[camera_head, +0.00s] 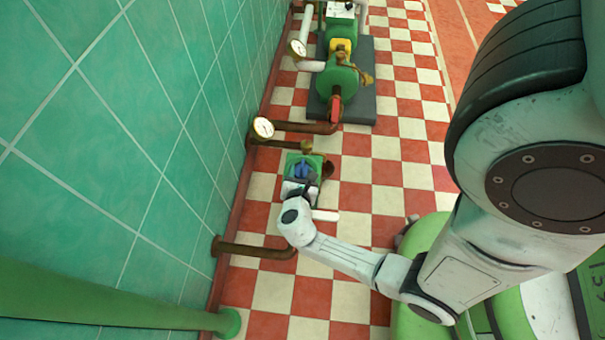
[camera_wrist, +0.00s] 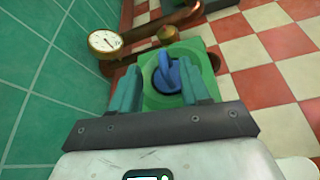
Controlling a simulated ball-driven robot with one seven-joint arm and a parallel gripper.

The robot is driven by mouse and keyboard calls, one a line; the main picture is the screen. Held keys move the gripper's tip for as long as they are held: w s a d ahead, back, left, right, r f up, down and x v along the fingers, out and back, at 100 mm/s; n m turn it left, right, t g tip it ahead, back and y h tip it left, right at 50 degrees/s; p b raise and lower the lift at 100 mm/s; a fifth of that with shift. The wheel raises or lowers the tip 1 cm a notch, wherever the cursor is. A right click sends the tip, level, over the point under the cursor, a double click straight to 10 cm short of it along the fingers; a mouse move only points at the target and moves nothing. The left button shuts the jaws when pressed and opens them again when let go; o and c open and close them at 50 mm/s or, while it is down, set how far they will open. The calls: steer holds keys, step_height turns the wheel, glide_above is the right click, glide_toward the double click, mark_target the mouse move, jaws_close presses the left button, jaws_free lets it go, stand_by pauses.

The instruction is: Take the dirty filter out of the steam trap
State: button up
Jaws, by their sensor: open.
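The steam trap (camera_wrist: 152,99) is a green square block on a pipe by the wall; it also shows in the head view (camera_head: 291,158). A blue part with a raised grip (camera_wrist: 178,73) sits in its dark round opening; it also shows in the head view (camera_head: 302,169). I take it to be the filter or its top; dirt cannot be made out. My gripper (camera_wrist: 164,72) is open, with teal fingers to the left and right of the blue part. Whether they touch it is unclear. In the head view my gripper (camera_head: 298,189) is just in front of the trap.
A round gauge (camera_wrist: 105,41) and a brown pipe (camera_head: 305,127) stand beside the tiled wall. A brass fitting (camera_wrist: 168,35) is behind the trap. A green pump (camera_head: 337,80) stands farther back on a dark base. The checkered floor (camera_head: 385,170) is clear to the right.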

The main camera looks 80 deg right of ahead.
mark_target(303, 164)
steer(key=b+x, duration=0.1)
steer(key=x, duration=0.2)
steer(key=b+x, duration=0.1)
steer(key=shift+s+d+f+b, duration=0.1)
steer(key=shift+s+f+b, duration=0.2)
steer(key=shift+f+b, duration=0.05)
steer(key=shift+w+d, duration=0.1)
steer(key=shift+d, duration=0.3)
jaws_close()
